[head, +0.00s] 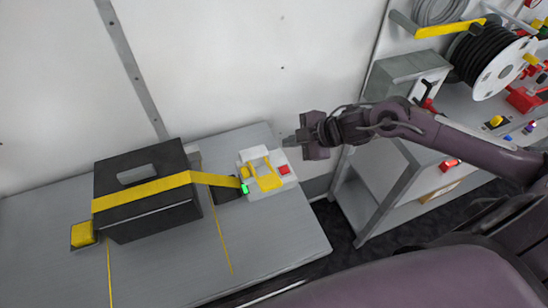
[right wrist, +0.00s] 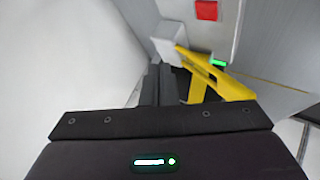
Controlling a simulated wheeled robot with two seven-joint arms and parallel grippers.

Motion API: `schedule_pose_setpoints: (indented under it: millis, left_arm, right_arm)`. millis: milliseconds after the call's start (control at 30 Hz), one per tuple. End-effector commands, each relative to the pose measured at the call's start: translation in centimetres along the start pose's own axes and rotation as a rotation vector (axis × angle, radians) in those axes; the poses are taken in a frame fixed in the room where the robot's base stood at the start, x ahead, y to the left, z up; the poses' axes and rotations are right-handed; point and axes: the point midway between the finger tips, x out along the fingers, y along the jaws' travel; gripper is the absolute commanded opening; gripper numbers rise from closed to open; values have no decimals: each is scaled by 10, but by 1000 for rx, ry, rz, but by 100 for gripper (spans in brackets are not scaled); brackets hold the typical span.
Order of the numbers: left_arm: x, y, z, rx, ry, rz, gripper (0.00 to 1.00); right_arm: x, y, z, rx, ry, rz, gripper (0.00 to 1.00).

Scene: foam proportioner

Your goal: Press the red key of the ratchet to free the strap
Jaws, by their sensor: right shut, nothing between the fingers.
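The ratchet (head: 251,163) is a pale block on the grey bench, with a yellow handle (head: 267,177), a green light (head: 244,188) and a red key (head: 284,169) on its right part. A yellow strap (head: 150,188) runs from the ratchet over a black box (head: 130,203). My right gripper (head: 289,140) is shut and empty, behind and above the red key, apart from it. In the right wrist view its dark fingers (right wrist: 156,82) appear left of the yellow handle (right wrist: 222,80), with the red key (right wrist: 206,10) at the top. My left gripper is not in view.
The grey bench (head: 285,245) is clear in front of the ratchet. A white wall (head: 240,60) stands behind. On the right, a shelf unit (head: 400,75) holds a black hose reel (head: 490,60) and red and yellow fittings.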

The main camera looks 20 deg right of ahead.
Motion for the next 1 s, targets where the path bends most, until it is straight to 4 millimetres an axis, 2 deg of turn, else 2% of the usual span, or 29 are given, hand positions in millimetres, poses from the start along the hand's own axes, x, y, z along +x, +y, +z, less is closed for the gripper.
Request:
schedule_pose_setpoints:
  millis: [33, 133, 567, 767, 1000]
  left_arm:
    - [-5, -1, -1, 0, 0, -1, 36]
    - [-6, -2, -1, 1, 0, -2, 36]
    - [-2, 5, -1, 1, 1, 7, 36]
    - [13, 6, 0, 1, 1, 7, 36]
    - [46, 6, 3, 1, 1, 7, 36]
  right_arm:
    - [-8, 0, -8, -24, -1, -14, 0]
    - [-13, -3, -14, -44, 0, -27, 0]
    - [-11, -5, -14, -46, 1, -27, 0]
    - [-1, -12, -6, -46, 1, -27, 0]
    - [21, -29, 12, -46, 1, -27, 0]
